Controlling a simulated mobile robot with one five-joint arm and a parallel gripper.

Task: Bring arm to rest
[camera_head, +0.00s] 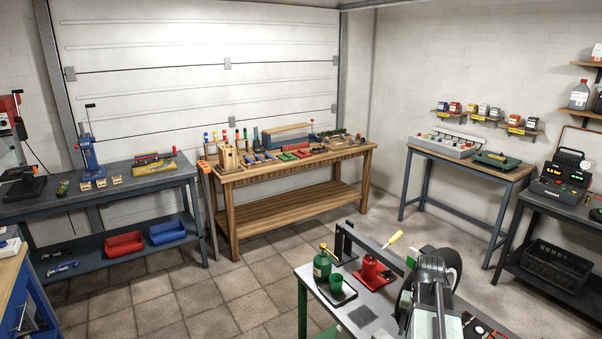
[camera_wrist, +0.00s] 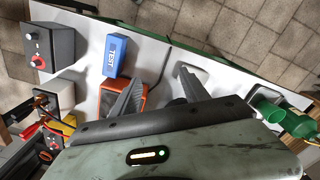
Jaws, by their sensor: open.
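My gripper (camera_wrist: 158,85) is open in the wrist view, its two dark fingers spread apart with nothing between them. It hangs over a light tabletop (camera_wrist: 152,55). Its left finger overlaps an orange-red device (camera_wrist: 143,73) in the picture; I cannot tell the height between them. A blue box marked TEST (camera_wrist: 117,55) lies just beyond that finger. In the head view my arm reaches over the grey bench at the lower right, and the fingers cannot be made out there.
A grey box with a red knob (camera_wrist: 52,48) stands at left in the wrist view. The tiled floor (camera_head: 220,295) is clear.

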